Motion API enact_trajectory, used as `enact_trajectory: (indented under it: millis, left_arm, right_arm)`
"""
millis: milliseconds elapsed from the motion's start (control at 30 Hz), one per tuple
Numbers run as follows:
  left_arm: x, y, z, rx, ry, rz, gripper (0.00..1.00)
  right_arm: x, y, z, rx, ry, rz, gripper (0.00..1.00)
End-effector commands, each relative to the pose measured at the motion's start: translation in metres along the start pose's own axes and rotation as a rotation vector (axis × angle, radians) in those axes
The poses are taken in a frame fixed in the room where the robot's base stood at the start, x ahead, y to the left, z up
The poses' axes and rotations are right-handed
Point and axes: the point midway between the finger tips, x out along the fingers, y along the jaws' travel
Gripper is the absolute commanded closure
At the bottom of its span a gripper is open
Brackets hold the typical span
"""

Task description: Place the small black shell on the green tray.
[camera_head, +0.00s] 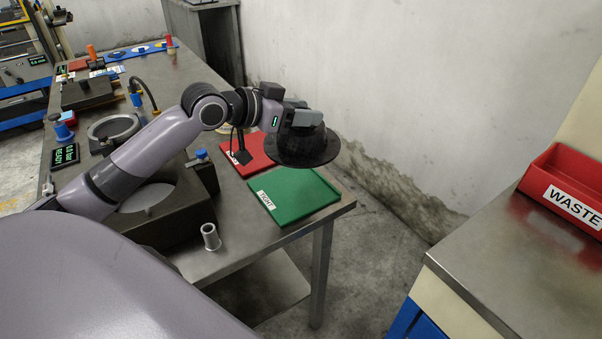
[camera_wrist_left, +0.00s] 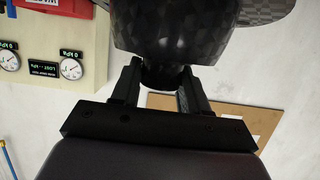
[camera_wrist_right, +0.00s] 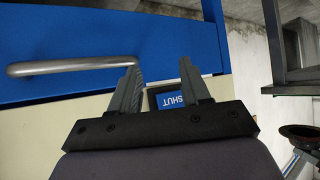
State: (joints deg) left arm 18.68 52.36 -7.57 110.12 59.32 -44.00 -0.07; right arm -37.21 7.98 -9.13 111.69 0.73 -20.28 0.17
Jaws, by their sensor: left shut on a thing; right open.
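The small black shell (camera_head: 303,146) is a dark dome with a wide flat brim. My left gripper (camera_head: 290,112) is shut on it and holds it in the air, brim down, above the back part of the green tray. In the left wrist view the shell (camera_wrist_left: 180,35) sits between the two fingers (camera_wrist_left: 160,85), with a checked dark surface. The green tray (camera_head: 293,203), labelled "TIGHT", lies at the table's right end; its far edge is partly hidden by the shell. My right gripper (camera_wrist_right: 160,85) is open and empty in front of a blue drawer.
A red tray (camera_head: 236,165) lies behind the green one, partly hidden by my arm. A small grey cup-like part (camera_head: 210,237) stands left of the green tray. A red WASTE bin (camera_head: 568,190) is on the right bench, across a floor gap.

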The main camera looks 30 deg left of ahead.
Motion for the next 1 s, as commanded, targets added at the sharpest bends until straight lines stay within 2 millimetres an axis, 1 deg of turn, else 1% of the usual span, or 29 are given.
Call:
enact_trajectory:
  millis: [33,100,200,333,400,567,700,800,1000]
  left_arm:
    - [0.005,0.000,0.016,-0.005,-0.002,0.001,1.00]
    - [0.012,0.001,0.034,-0.005,-0.001,0.001,1.00]
    - [0.021,0.001,0.057,-0.005,0.000,0.000,1.00]
    - [0.030,0.000,0.081,-0.003,0.002,-0.001,1.00]
    - [0.033,0.000,0.088,-0.001,0.004,-0.001,1.00]
    - [0.037,0.000,0.100,0.000,0.004,-0.001,1.00]
    - [0.044,0.000,0.121,-0.003,0.002,0.000,1.00]
    - [0.048,0.000,0.132,0.000,0.003,-0.002,1.00]
    - [0.050,0.000,0.134,0.001,0.005,-0.001,1.00]
  right_arm:
    - [0.001,0.000,0.002,0.000,-0.001,0.000,0.53]
    - [0.001,0.000,0.002,0.000,-0.001,0.000,0.53]
    - [0.002,0.000,0.003,0.000,-0.001,0.000,0.53]
    - [0.003,0.000,0.005,0.000,-0.001,0.000,0.53]
    - [0.004,0.000,0.005,0.000,-0.001,0.000,0.53]
    - [0.004,0.000,0.006,0.000,-0.001,0.000,0.53]
    - [0.006,0.000,0.009,0.000,-0.001,0.000,0.53]
    - [0.007,0.000,0.010,0.000,-0.001,0.000,0.53]
    - [0.007,0.000,0.010,0.000,-0.001,0.000,0.53]
